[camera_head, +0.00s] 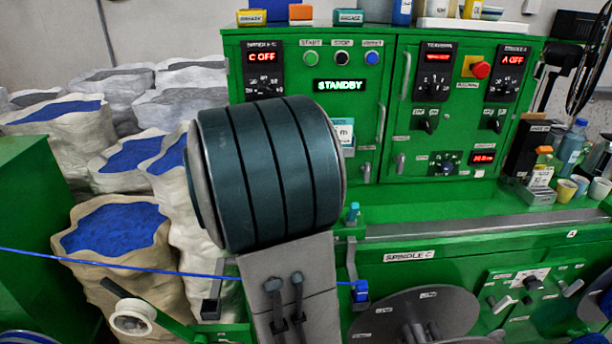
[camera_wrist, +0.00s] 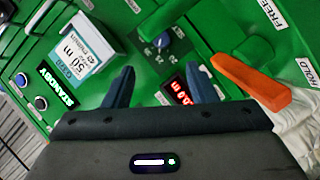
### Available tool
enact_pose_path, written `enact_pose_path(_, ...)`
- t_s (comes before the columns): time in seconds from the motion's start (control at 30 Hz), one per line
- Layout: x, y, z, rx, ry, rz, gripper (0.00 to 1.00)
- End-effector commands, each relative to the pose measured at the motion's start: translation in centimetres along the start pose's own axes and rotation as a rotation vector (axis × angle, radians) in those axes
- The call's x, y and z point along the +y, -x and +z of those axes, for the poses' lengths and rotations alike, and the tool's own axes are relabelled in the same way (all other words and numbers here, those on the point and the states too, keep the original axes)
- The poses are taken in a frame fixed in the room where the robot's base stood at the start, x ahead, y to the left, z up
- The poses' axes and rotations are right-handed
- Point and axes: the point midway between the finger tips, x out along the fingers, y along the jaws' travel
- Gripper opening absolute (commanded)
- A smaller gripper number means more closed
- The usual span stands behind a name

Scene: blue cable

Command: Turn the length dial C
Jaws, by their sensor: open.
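The length dial C appears to be the small blue-grey knob (camera_wrist: 163,41) with numbers around it, in the upper middle of the wrist view. A red lit readout (camera_wrist: 184,93) in metres sits below it. My gripper (camera_wrist: 162,85) is open and empty. Its two dark fingers are spread, with the dial ahead of the gap, apart from both fingers as far as I can tell. The right fingertip shows close beside the readout. In the head view my arm covers this part of the green panel, so the dial and gripper are hidden there.
A white card reading 50 m (camera_wrist: 82,52) stands left of the dial in the wrist view. An orange lever (camera_wrist: 250,82) is close on the right, near FREE and HOLD labels. The STANDBY display (camera_head: 341,86) and a red button (camera_head: 481,70) are on the panel. A blue cable (camera_head: 150,268) crosses low.

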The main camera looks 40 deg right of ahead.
Motion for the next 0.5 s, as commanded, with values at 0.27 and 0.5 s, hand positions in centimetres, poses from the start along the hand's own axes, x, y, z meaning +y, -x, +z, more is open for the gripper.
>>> enact_pose_path(0.27,0.0,-5.2,0.2,-0.004,0.001,0.000,0.52)
enact_pose_path(0.5,-0.1,-9.4,0.1,-0.002,0.000,-0.003,0.52)
